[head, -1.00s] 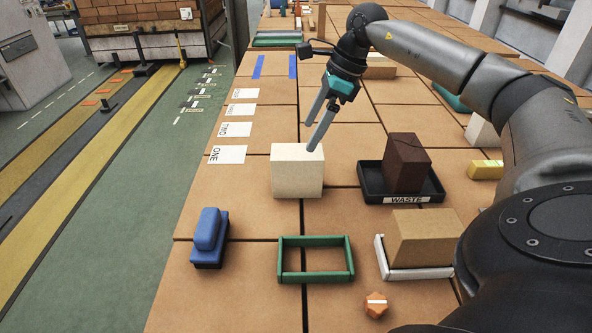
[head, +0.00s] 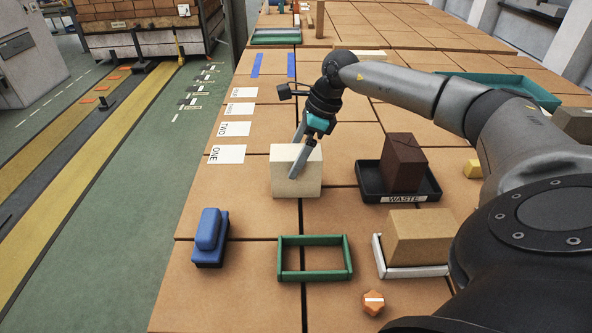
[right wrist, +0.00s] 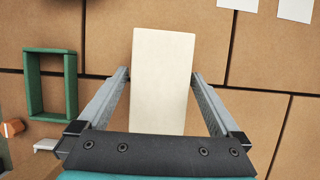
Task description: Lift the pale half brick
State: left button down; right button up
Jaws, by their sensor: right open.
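The pale half brick (head: 284,173) is a cream block on the table, left of the waste tray. It also shows in the right wrist view (right wrist: 162,75), seen from above. My right gripper (head: 297,160) is open at the brick. The head view does not show clearly how low the far finger reaches. My left gripper is not in view.
A black waste tray (head: 370,192) holds a dark brown brick (head: 404,165). A white tray (head: 380,258) holds a tan brick (head: 420,236). Paper labels (head: 227,154) lie behind left.

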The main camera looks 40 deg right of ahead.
jog(key=shift+f, duration=0.25)
dwell(0.4)
grip_shut()
dwell(0.7)
jog(key=shift+r, duration=0.1)
